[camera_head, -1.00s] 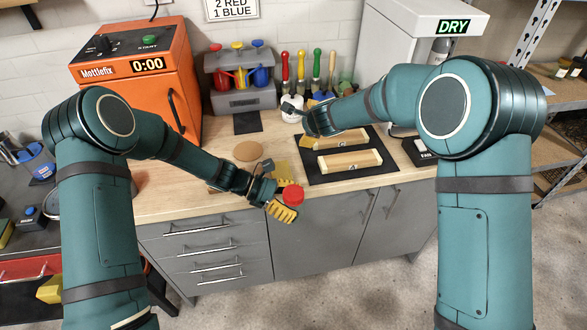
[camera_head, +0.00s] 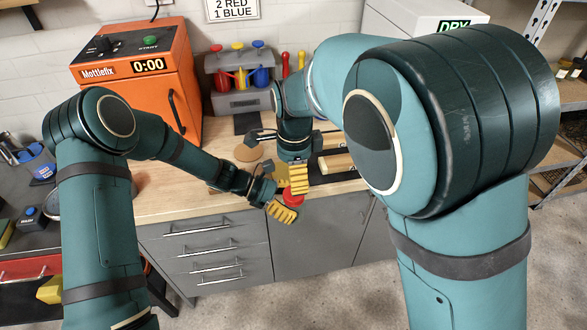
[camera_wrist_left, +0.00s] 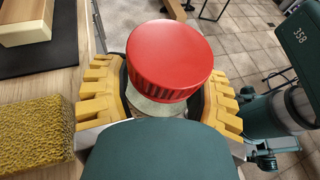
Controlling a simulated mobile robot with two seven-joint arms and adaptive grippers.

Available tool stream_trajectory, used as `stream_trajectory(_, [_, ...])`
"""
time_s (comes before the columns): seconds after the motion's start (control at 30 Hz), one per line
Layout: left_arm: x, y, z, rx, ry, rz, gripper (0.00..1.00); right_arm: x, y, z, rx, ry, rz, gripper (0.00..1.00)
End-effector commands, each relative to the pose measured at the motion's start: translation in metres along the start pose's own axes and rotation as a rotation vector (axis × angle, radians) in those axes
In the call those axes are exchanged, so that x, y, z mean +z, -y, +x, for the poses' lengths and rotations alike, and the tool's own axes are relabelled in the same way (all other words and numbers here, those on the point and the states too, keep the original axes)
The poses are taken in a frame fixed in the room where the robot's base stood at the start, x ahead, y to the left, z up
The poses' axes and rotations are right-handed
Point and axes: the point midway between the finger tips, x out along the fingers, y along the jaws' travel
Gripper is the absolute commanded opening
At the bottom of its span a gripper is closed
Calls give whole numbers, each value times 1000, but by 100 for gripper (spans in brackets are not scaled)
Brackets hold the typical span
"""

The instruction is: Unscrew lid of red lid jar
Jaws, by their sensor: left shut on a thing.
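The jar has a round red lid (camera_head: 297,190) with a ribbed side. In the left wrist view the lid (camera_wrist_left: 170,60) sits on the jar, and a strip of the pale jar body (camera_wrist_left: 157,105) shows below it. My left gripper (camera_head: 281,203) is shut on the jar body, with its yellow fingers on both sides below the lid. The jar is held out at the counter's front edge. My right gripper (camera_head: 298,180) points down just behind and above the lid, partly overlapping it in the head view. Its finger spacing and any contact are unclear.
The wooden counter (camera_head: 180,195) runs behind the grippers. A yellow sponge (camera_wrist_left: 30,130) lies beside my left gripper. A dark mat with wooden blocks (camera_head: 336,163) is partly hidden by my right arm. An orange oven (camera_head: 140,85) stands at the back left.

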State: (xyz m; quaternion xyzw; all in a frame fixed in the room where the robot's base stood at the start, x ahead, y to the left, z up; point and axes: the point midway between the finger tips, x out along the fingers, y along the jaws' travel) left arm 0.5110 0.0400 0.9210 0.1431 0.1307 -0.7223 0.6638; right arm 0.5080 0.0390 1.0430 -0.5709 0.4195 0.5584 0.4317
Motion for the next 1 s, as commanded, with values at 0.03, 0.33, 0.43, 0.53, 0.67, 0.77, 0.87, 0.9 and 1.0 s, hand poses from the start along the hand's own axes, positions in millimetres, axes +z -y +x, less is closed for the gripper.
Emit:
stream_trajectory(0.03, [0,0,0,0,1,0,0,0,-1,5,4,-3,0,82])
stream_trajectory(0.33, [0,0,0,0,1,0,0,0,0,48,4,-1,0,82])
stream_trajectory(0.43, [0,0,0,0,1,0,0,0,0,61,2,0,-1,82])
stream_trajectory(0.53, [0,0,0,0,1,0,0,0,0,70,2,1,0,82])
stream_trajectory(0.67, [0,0,0,0,1,0,0,0,0,76,0,1,0,82])
stream_trajectory(0.77, [0,0,0,0,1,0,0,0,0,77,-1,2,0,82])
stream_trajectory(0.87, [0,0,0,0,1,0,0,1,0,76,-1,2,0,82])
stream_trajectory(0.9, [0,0,0,0,1,0,0,1,0,76,-1,2,-1,82])
stream_trajectory(1.0, [0,0,0,0,1,0,0,1,0,76,-1,2,-1,61])
